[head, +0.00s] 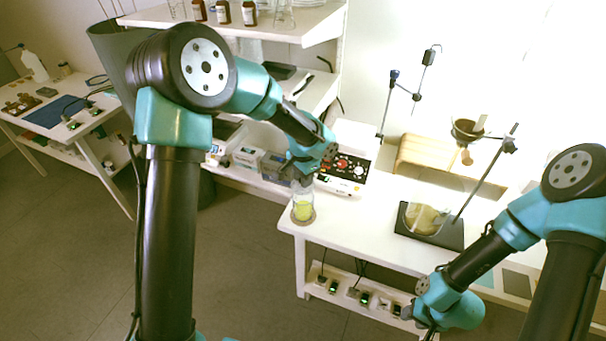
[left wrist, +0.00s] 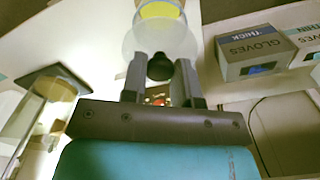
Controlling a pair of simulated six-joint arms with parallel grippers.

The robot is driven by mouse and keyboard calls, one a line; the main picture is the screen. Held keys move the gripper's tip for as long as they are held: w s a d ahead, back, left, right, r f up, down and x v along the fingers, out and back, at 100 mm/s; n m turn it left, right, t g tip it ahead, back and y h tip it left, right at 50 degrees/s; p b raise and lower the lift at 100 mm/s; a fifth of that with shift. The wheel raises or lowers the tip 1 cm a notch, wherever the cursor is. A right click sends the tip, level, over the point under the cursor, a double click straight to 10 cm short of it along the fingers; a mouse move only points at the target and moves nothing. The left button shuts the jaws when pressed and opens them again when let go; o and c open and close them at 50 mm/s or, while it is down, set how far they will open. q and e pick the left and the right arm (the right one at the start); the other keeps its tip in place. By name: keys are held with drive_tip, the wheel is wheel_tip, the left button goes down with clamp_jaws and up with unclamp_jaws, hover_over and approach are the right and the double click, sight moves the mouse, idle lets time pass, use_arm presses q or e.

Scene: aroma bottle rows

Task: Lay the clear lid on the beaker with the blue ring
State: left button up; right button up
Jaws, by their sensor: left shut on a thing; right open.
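A clear beaker (head: 303,208) with yellow contents stands on a round brown mat near the left front corner of the white bench. My left gripper (head: 300,178) is right above the beaker, pointing down. In the left wrist view my left gripper (left wrist: 160,85) is shut on the black knob (left wrist: 159,66) of the clear lid (left wrist: 165,40). Beyond the lid the yellow contents (left wrist: 159,10) show; whether lid and rim touch I cannot tell. My right gripper (head: 425,322) is low at the bottom right, open, its fingertips hard to see.
A control box (head: 345,170) with red and black knobs stands just behind the beaker. A black stand base (head: 430,232) with glassware is to the right. Bench between is clear.

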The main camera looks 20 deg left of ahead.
use_arm(q)
drive_tip(key=shift+f, duration=2.4)
drive_tip(key=o, duration=1)
wheel_tip(320, 180, up, 18)
drive_tip(key=shift+f, duration=0.25)
drive_tip(key=shift+f, duration=0.15)
